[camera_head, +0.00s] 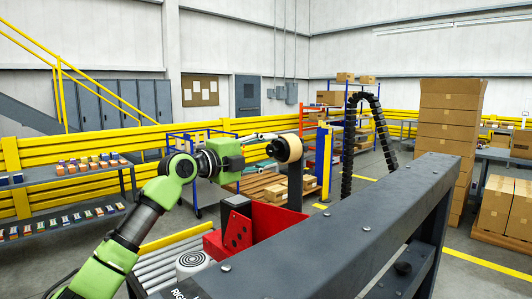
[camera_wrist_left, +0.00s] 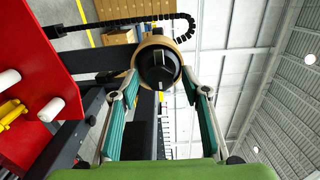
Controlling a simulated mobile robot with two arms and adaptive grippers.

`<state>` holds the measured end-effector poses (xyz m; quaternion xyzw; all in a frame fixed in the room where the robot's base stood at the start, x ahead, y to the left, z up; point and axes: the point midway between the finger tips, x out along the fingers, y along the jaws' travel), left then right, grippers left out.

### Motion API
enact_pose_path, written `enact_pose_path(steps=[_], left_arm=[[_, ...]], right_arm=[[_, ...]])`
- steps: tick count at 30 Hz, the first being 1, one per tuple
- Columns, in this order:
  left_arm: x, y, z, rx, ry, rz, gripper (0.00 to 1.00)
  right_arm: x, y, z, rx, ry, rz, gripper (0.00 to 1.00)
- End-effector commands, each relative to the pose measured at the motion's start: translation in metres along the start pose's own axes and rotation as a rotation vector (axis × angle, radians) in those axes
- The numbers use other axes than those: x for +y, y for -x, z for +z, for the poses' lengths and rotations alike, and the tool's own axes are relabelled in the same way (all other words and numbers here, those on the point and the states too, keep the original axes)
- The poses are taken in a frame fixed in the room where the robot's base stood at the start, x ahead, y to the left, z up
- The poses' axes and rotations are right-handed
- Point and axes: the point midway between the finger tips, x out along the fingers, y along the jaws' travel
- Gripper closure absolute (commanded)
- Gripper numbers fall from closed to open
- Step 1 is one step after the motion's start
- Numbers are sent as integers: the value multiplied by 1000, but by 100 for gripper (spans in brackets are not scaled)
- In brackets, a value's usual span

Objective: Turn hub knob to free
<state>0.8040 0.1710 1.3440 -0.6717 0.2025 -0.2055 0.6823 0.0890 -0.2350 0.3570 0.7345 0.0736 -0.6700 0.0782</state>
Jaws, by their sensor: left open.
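The hub knob (camera_wrist_left: 157,72) is a black round knob with a raised grip bar, set in a tan ring (camera_wrist_left: 175,48) in the left wrist view. In the head view the tan hub (camera_head: 289,148) sits on top of a dark upright post. My left gripper (camera_wrist_left: 161,84) is open, with one fingertip on each side of the hub in the wrist picture. I cannot tell whether the fingers touch it. In the head view the left gripper (camera_head: 272,141) reaches the hub from the left. I cannot read any label for the knob's setting. My right gripper is not in view.
A dark steel beam (camera_head: 325,234) crosses the right foreground. A black cable chain (camera_head: 348,150) arches behind the hub. Stacked cartons (camera_head: 447,120) stand to the right.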

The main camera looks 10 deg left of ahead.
Motion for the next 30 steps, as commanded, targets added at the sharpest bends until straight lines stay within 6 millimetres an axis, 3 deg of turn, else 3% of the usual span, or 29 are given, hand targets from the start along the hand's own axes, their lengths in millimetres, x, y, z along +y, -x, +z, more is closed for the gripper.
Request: enact_pose_path(steps=[8, 21, 30], left_arm=[[1, 20, 1, -1, -1, 1, 58], [1, 101, 2, -3, -2, 2, 58], [1, 120, 0, 0, 0, 2, 58]], right_arm=[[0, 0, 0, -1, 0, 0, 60], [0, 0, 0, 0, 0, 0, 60], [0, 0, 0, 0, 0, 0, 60]])
